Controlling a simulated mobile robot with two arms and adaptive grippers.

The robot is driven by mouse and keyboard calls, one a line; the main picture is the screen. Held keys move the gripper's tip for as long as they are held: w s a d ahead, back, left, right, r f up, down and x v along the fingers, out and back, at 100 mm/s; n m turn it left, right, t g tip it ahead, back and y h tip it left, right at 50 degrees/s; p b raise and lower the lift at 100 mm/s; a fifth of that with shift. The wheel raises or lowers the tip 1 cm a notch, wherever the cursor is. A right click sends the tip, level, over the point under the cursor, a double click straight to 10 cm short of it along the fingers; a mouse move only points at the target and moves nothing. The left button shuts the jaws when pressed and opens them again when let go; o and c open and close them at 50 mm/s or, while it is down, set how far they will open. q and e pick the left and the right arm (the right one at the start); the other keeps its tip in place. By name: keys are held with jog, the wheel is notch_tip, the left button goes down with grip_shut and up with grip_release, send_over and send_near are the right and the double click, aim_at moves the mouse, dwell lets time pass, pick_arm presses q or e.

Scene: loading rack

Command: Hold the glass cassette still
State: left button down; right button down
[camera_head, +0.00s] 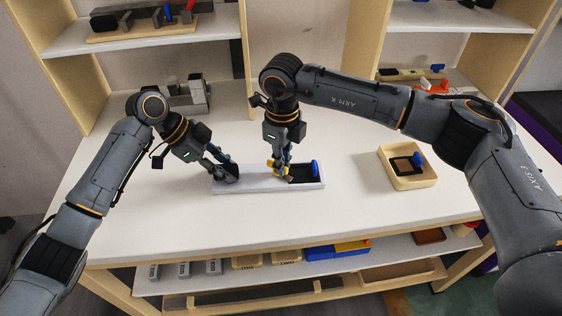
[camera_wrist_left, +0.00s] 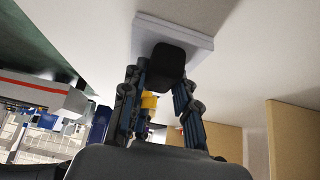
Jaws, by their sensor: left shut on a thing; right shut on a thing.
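A long pale grey tray (camera_head: 255,186), apparently the glass cassette, lies flat on the white table. A dark recessed section with an upright blue tab (camera_head: 315,168) is at its right end. My left gripper (camera_head: 228,175) is shut on a dark block at the tray's left end. In the left wrist view this black block (camera_wrist_left: 168,62) sits between the fingers, against the pale tray (camera_wrist_left: 205,42). My right gripper (camera_head: 282,172) points down over the tray's middle, shut on a small yellow piece (camera_head: 270,168) that the fingers mostly hide. I see no clear glass.
A wooden tray (camera_head: 408,182) with a dark square and a blue tab stands to the right. A grey fixture (camera_head: 188,97) stands at the back left. Shelves are behind, and a lower shelf (camera_head: 405,255) runs under the front edge. The table's front strip is clear.

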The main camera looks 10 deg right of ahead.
pick_arm(q)
jog(key=shift+f, duration=0.1)
pick_arm(e)
jog(key=n, duration=0.5)
jog(key=shift+w+d, duration=0.15)
jog(key=shift+w, duration=0.2)
jog(key=shift+n, duration=0.4)
jog(key=c, duration=1.4)
grip_release()
jog(key=shift+r, duration=0.1)
notch_tip(320, 180, up, 12)
jog(key=shift+f, duration=0.1)
